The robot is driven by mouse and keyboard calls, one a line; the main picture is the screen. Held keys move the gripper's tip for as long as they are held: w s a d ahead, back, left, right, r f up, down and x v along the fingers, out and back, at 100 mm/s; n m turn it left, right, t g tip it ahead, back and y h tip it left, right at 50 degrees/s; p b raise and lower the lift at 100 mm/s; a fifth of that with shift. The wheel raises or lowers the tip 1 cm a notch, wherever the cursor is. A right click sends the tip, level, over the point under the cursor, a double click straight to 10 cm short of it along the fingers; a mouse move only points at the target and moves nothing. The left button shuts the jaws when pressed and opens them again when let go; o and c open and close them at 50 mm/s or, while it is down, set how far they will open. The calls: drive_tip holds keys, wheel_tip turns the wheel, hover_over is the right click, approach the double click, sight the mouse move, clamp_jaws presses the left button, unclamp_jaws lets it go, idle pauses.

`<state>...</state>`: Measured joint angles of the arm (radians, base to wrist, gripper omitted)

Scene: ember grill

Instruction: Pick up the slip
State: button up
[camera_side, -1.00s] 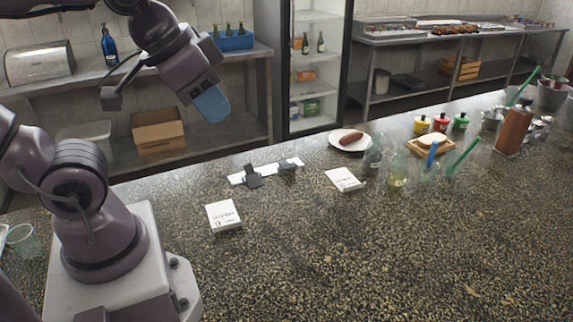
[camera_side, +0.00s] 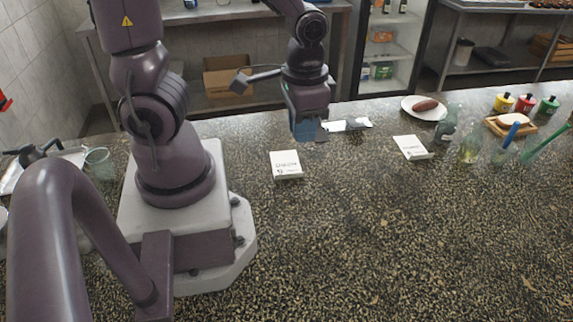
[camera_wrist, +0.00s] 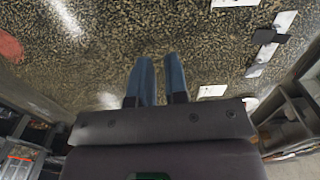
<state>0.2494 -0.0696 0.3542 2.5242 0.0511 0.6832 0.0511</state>
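A long white paper strip (camera_side: 358,124), which looks like the slip, lies on the speckled counter with dark pieces on it. In the side view my gripper covers its left end. It also shows in the wrist view (camera_wrist: 287,20), at upper right, with a dark piece (camera_wrist: 268,37) across it.
A white printed card (camera_side: 286,164) lies nearer, and another (camera_side: 412,147) lies to the right. Beyond are a plate (camera_side: 424,108) with a sausage, a glass bottle (camera_side: 470,148) and a wooden board (camera_side: 500,126). The front counter is clear.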

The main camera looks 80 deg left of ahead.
drive_tip(key=s+a+f+g+y, duration=0.1)
drive_tip(key=a+f+y, duration=0.1)
drive_tip(key=a+f, duration=0.4)
drive_tip(key=m+t, duration=0.1)
approach(294, 178)
drive_tip(key=shift+s+f+y, duration=0.4)
drive_tip(key=shift+s+f, duration=0.1)
drive_tip(key=shift+f, duration=0.35)
drive_tip(key=shift+w+x, duration=0.25)
drive_tip(key=shift+x, duration=1.2)
drive_tip(key=shift+w+x, duration=0.2)
drive_tip(key=shift+x, duration=1.3)
drive_tip(key=shift+d, duration=0.1)
clamp_jaws()
drive_tip(key=shift+r, duration=0.15)
